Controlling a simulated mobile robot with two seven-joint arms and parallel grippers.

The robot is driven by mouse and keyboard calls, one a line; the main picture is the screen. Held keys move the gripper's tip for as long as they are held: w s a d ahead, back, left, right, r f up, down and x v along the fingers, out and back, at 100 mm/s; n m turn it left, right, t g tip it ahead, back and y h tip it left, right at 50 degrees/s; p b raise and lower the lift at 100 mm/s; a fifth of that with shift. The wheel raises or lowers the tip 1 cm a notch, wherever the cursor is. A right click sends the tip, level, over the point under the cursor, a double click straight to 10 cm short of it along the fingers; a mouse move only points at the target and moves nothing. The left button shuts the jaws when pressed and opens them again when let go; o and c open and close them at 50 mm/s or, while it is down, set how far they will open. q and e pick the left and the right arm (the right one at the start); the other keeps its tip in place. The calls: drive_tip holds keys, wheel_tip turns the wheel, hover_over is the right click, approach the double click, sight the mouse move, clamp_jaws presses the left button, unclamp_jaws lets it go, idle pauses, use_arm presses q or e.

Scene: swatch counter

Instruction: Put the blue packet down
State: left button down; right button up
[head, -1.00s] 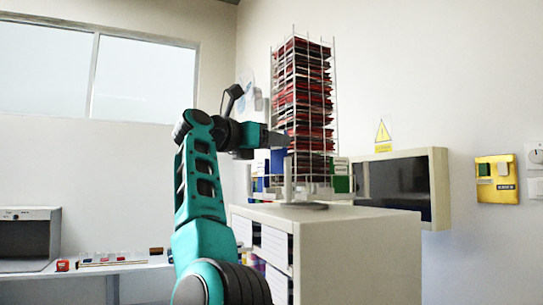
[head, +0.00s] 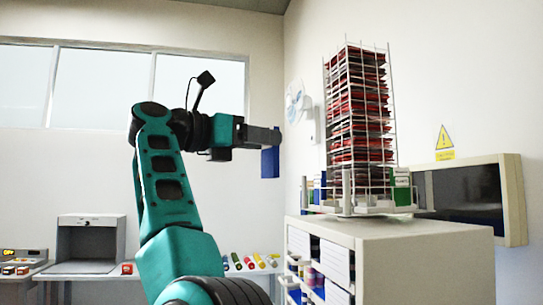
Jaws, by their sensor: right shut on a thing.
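The blue packet (head: 270,163) hangs upright from my right gripper (head: 272,141), which is shut on its upper part. The packet is in the air, left of the wire rack and apart from it. Its upper edge is partly hidden by the gripper. My left gripper is not in view.
A tall wire rack (head: 358,130) full of red and dark packets stands on a pale cabinet (head: 400,255), with green and blue packets around its base. A low bench at the back left holds a grey box (head: 90,240) and several small coloured items.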

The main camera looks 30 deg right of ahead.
drive_tip(key=w+d+f+n+t+y, duration=0.3)
drive_tip(key=w+f+n+t, duration=0.55)
drive_tip(key=w+f, duration=1.05)
drive_tip(key=shift+w+d+f+n+t+y+b, duration=0.1)
drive_tip(key=shift+w+f+n+t+y+b, duration=0.4)
drive_tip(key=shift+f, duration=4.65)
drive_tip(key=shift+w+d+f+m+t+y+b, duration=0.15)
drive_tip(key=shift+f+t+y+b, duration=0.7)
drive_tip(key=shift+f, duration=4.3)
drive_tip(key=shift+w+d+f+n+t+y+b, duration=0.2)
drive_tip(key=shift+f+t, duration=0.8)
drive_tip(key=shift+f, duration=4.15)
drive_tip(key=shift+w+a+f, duration=0.1)
drive_tip(key=shift+w, duration=0.05)
drive_tip(key=shift+f, duration=0.1)
drive_tip(key=o, duration=1)
